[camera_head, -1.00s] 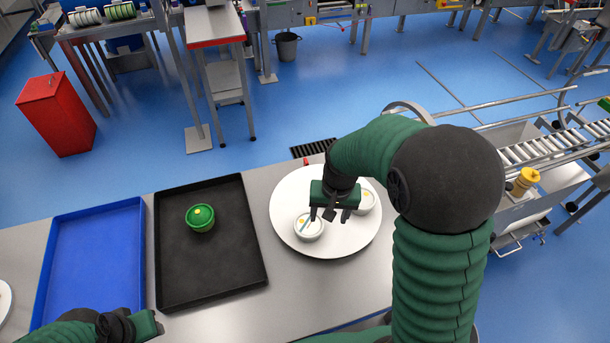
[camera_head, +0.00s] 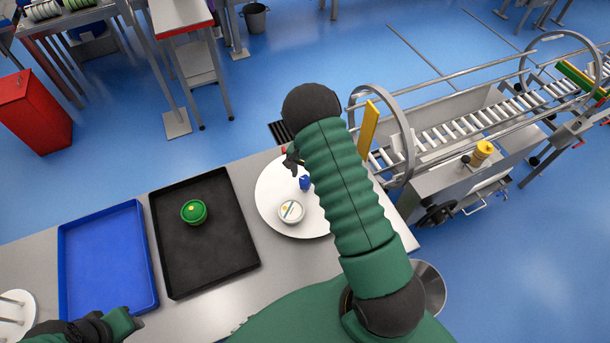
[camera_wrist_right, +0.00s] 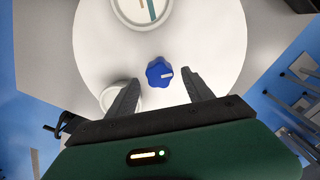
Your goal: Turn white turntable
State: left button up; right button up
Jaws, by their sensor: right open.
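The white turntable (camera_head: 270,190) is a round disc on the grey bench, partly hidden by my right arm. A blue knob (camera_head: 305,183) stands at its middle; it also shows in the right wrist view (camera_wrist_right: 160,73). A white tub (camera_head: 291,211) sits on the near part of the disc. The right wrist view shows one tub (camera_wrist_right: 145,10) at the top and another (camera_wrist_right: 118,92) partly behind a finger. My right gripper (camera_wrist_right: 164,82) is open, its fingers spread on either side of the knob, with gaps visible. My left gripper (camera_head: 128,322) is at the lower left, away from the turntable.
A black tray (camera_head: 165,240) holding a green tub (camera_head: 194,212) lies left of the turntable. A blue tray (camera_head: 105,265) lies further left. Another white disc (camera_head: 14,312) is at the left edge. A roller conveyor (camera_head: 440,135) stands right of the bench.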

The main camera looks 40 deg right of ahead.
jog(key=shift+d+f, duration=0.2)
jog(key=shift+f, duration=0.95)
jog(key=shift+a+f, duration=0.1)
jog(key=shift+f, duration=0.05)
jog(key=shift+a, duration=0.4)
jog(key=shift+a+r, duration=0.2)
jog(key=c, duration=0.4)
jog(key=shift+c, duration=0.9)
jog(key=shift+s+d, duration=0.1)
jog(key=shift+d, duration=0.2)
jog(key=c, duration=0.7)
pick_arm(q)
jog(key=shift+s+a+r, duration=0.25)
jog(key=shift+r, duration=0.15)
pick_arm(e)
grip_shut()
pick_arm(q)
jog(key=shift+a, duration=0.1)
